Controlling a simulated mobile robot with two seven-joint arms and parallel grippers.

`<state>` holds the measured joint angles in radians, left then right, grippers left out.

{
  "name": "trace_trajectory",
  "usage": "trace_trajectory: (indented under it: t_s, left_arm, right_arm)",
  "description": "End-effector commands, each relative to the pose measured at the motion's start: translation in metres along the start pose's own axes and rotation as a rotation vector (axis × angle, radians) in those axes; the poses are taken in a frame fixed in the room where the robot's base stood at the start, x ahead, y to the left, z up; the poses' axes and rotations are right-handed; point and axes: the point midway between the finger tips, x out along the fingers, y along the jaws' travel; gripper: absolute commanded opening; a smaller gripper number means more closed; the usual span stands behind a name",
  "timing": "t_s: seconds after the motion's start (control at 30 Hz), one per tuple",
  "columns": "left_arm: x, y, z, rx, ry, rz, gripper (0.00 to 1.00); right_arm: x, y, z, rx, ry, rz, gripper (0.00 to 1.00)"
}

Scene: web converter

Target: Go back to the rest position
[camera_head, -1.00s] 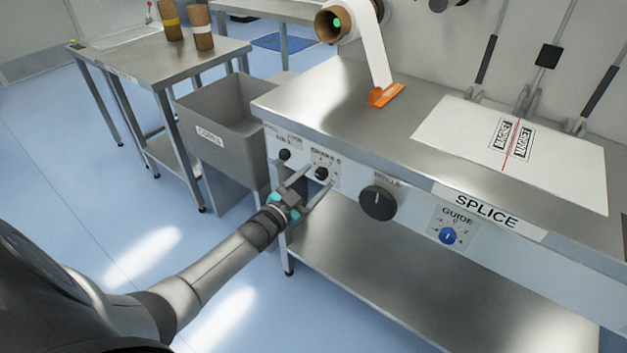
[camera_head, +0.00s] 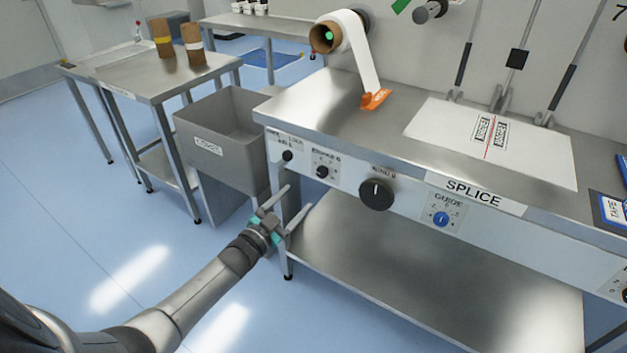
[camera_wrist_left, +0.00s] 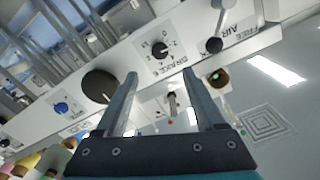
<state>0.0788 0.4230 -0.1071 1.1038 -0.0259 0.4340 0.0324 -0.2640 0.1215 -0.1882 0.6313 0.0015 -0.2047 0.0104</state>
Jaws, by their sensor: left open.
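My left gripper (camera_head: 288,206) is open and empty in the head view. It hangs in front of and below the control panel of the steel splice table (camera_head: 300,105), apart from the knobs. The small black brake knob (camera_head: 322,171) is above and right of its fingertips; the air knob (camera_head: 287,156) is above them. In the left wrist view, the two spread fingers (camera_wrist_left: 160,100) have nothing between them, and the brake knob (camera_wrist_left: 160,50) shows beyond them. My right gripper is not in view.
A grey bin (camera_head: 215,160) stands left of the splice table. A steel side table (camera_head: 110,65) carries two brown rolls. A large black knob (camera_head: 376,194) and a blue guide knob (camera_head: 441,219) are further right. Blue floor (camera_head: 60,210) is open at the left.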

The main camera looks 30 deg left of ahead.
Motion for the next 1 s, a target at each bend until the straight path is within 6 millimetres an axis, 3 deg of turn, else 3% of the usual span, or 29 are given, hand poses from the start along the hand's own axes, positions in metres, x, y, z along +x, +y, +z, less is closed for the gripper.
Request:
trace_trajectory:
  t_s: [0.23,0.37,0.47,0.57,0.7,0.9,1.0]
  left_arm:
    - [-0.004,0.004,0.006,-0.008,-0.029,0.005,0.71]
    - [-0.032,0.029,0.039,-0.047,-0.183,0.033,0.71]
    - [-0.076,0.062,0.079,-0.092,-0.381,0.072,0.71]
    - [-0.135,0.1,0.113,-0.132,-0.589,0.121,0.71]
    - [-0.227,0.149,0.142,-0.177,-0.857,0.193,0.71]
    - [-0.361,0.208,0.148,-0.218,-1.189,0.302,0.71]
    - [-0.412,0.227,0.142,-0.229,-1.307,0.345,0.71]
  right_arm:
    - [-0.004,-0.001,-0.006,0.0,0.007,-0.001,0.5]
    - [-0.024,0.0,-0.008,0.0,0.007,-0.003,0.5]
    - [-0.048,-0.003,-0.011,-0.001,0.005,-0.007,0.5]
    - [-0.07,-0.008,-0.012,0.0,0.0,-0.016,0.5]
    - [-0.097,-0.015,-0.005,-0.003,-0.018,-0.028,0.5]
    - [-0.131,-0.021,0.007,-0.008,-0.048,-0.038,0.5]
    - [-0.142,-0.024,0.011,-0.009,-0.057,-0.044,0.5]
